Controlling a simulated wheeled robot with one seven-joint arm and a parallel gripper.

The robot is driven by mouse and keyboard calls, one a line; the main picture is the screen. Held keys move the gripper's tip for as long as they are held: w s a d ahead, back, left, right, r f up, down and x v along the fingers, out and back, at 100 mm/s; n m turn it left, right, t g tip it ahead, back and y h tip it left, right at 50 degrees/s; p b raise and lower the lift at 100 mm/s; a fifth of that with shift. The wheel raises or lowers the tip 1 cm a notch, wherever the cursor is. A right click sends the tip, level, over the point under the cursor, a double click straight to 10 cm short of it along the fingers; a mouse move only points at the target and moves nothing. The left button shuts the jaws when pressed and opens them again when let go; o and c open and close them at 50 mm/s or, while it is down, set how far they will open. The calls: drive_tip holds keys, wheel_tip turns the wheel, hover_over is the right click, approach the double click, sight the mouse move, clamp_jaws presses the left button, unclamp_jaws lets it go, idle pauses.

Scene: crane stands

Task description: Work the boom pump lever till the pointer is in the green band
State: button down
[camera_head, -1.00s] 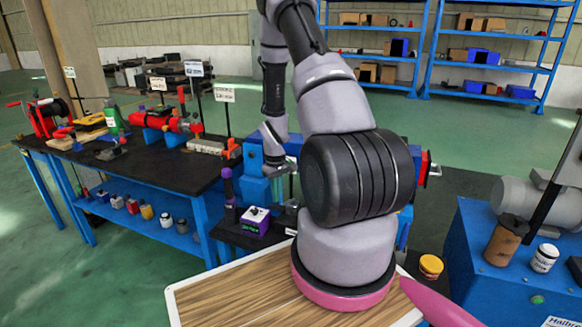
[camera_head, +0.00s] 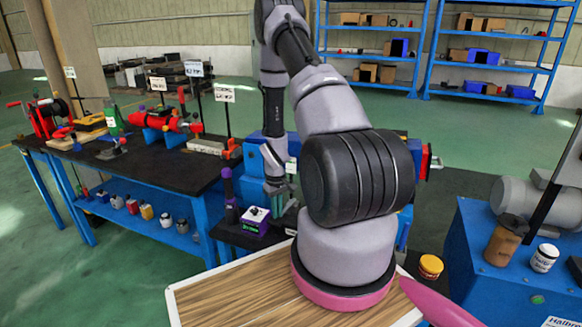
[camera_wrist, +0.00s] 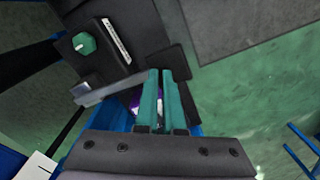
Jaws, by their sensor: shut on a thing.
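My gripper (camera_head: 280,188) is low at the blue stand (camera_head: 252,163) behind my arm in the head view. In the wrist view its two teal fingers (camera_wrist: 160,76) are close together, shut on the boom pump lever. A flat grey bar (camera_wrist: 110,90), which looks like part of the lever, runs from the left to the fingers. The fingers hide most of what lies between them. A purple box (camera_head: 256,221) with a pale top stands just below and left of my gripper. I cannot make out a pointer or a green band in either view.
A dark upright with a purple top (camera_head: 228,187) stands left of the gripper. A black-topped workbench (camera_head: 150,163) with red tools is at the left. The wrist view shows a green knob (camera_wrist: 85,43) on a dark panel. A wooden board (camera_head: 235,295) lies in front.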

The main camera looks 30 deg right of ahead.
drive_tip(key=shift+f, duration=0.7)
wheel_tip(320, 180, up, 10)
drive_tip(key=shift+f, duration=0.25)
idle(1.3)
drive_tip(key=shift+f, duration=4.8)
drive_tip(key=shift+w+r, duration=0.1)
drive_tip(key=shift+r, duration=0.6)
wheel_tip(320, 180, up, 8)
